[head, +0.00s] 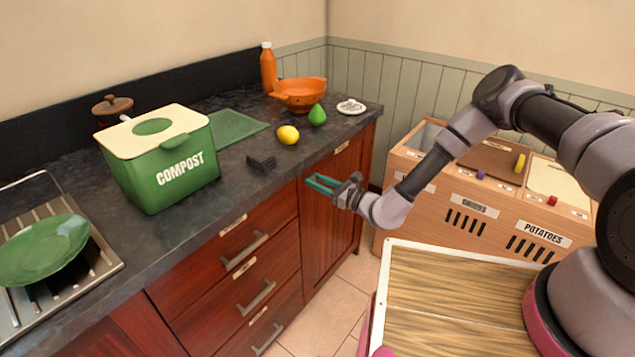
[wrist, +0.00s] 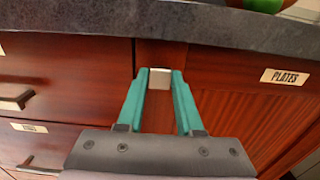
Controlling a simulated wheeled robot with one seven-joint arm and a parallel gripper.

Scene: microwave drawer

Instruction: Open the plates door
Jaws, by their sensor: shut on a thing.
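The plates door (head: 335,222) is a dark red wooden cabinet door under the counter, right of the drawers, and looks flush with the cabinet front. Its label (wrist: 285,77) reads PLATES in the wrist view and sits at the upper right of the door. My gripper (head: 318,184) is at the upper left part of the door. In the wrist view my gripper (wrist: 159,78) has its teal fingers on either side of a pale grey metal handle (wrist: 159,76), shut on it. Most of the handle is hidden between the fingers.
Three drawers with grey handles (head: 244,251) lie left of the door. The dark countertop (head: 240,177) above holds a green compost bin (head: 165,165), a lemon, a pear and an orange colander. A wooden vegetable bin (head: 455,205) stands to the right. Tiled floor (head: 335,300) shows before the door.

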